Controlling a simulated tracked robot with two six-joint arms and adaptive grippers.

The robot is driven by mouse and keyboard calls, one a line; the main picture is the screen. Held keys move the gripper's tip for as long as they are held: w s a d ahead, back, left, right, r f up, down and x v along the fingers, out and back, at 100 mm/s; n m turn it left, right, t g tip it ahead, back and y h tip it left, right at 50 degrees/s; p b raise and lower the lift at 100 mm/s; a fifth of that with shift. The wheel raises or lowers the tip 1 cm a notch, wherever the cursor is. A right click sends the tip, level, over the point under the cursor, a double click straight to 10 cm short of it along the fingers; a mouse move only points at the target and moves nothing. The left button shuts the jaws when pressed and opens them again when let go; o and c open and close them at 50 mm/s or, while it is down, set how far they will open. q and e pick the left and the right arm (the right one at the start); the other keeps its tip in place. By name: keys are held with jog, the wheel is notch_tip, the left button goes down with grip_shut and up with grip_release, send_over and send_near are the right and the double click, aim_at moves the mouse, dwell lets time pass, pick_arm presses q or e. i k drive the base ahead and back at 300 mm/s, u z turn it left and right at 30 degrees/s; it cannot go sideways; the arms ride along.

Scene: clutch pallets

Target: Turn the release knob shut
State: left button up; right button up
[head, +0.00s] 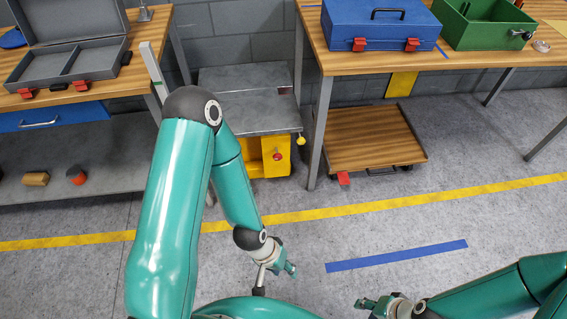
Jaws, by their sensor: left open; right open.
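A small red knob (277,155) sticks out of the front of a yellow base (256,163) under a grey metal table (255,117). A small yellow knob (300,140) hangs at the table's right front corner. I cannot tell which of the two is the release knob, or how it is turned. My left gripper (288,268) is open and empty, low in the middle, well in front of both knobs. My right gripper (364,303) is open and empty at the bottom edge, farther from them.
A wooden-topped low trolley (372,138) stands under the right workbench (420,60). That bench holds a blue case (375,22) and a green box (480,24). A grey open case (70,62) lies on the left bench. The floor between is clear, with a blue strip (397,256).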

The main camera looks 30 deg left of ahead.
aim_at(278, 157)
jog(key=u, duration=0.2)
jog(key=i, duration=0.9)
jog(key=z, duration=0.1)
